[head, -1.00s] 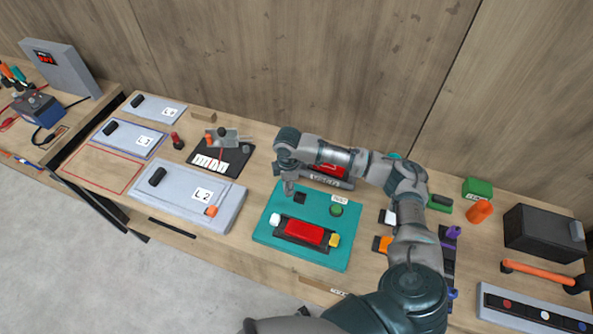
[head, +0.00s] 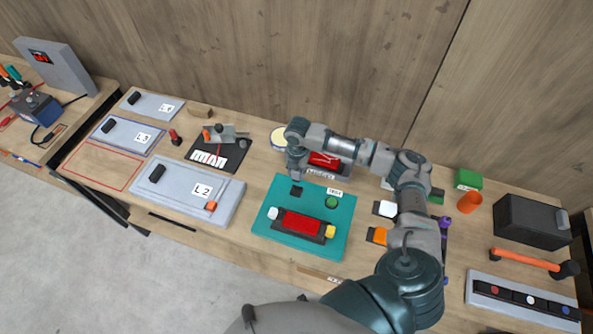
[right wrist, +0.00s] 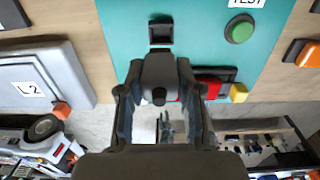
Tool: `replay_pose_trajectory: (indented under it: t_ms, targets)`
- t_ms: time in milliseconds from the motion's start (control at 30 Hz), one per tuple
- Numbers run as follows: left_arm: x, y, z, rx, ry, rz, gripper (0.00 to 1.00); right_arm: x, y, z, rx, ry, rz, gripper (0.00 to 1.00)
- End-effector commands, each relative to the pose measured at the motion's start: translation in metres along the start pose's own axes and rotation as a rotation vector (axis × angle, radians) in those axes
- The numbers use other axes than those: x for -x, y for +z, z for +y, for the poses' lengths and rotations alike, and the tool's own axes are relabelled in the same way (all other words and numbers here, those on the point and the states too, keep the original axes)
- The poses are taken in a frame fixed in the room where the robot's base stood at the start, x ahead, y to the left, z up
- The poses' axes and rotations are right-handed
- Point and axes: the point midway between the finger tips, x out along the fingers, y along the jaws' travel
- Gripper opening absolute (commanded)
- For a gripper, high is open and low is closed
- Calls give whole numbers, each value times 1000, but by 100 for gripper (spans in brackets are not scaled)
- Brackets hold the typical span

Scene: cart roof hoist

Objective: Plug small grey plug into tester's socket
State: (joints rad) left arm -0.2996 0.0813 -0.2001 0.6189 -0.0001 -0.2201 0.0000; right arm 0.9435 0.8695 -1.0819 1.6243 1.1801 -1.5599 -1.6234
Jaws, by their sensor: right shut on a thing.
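The tester is a teal board (head: 345,213) with a red panel (head: 302,223), a green TEST button (head: 331,202) and a small black square socket (head: 296,190). My right gripper (head: 296,168) hangs over the board's back left part, just behind the socket in the head view. In the right wrist view, my right gripper (right wrist: 160,100) is shut on a small dark grey plug (right wrist: 158,72). The socket (right wrist: 160,32) lies just above the plug in that picture, with a visible gap. The exact height above the board cannot be told. My left gripper is not in view.
To the left stand the grey L2 panel (head: 182,195) and a black mat (head: 228,156) with a small fixture. Right of the board lie white and orange blocks (head: 378,235). A black box (head: 532,224) stands far right. A wooden wall closes the back.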

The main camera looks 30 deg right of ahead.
Motion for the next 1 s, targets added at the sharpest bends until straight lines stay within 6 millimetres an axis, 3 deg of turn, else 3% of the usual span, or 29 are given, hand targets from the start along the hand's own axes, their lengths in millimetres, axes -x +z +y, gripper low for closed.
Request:
replay_pose_trajectory:
  t_ms: [600,1000]
  targets:
    - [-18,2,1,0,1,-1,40,-51,-1,-1,-1,-3,0,0]
    - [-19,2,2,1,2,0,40,-58,0,-1,0,-1,-1,0]
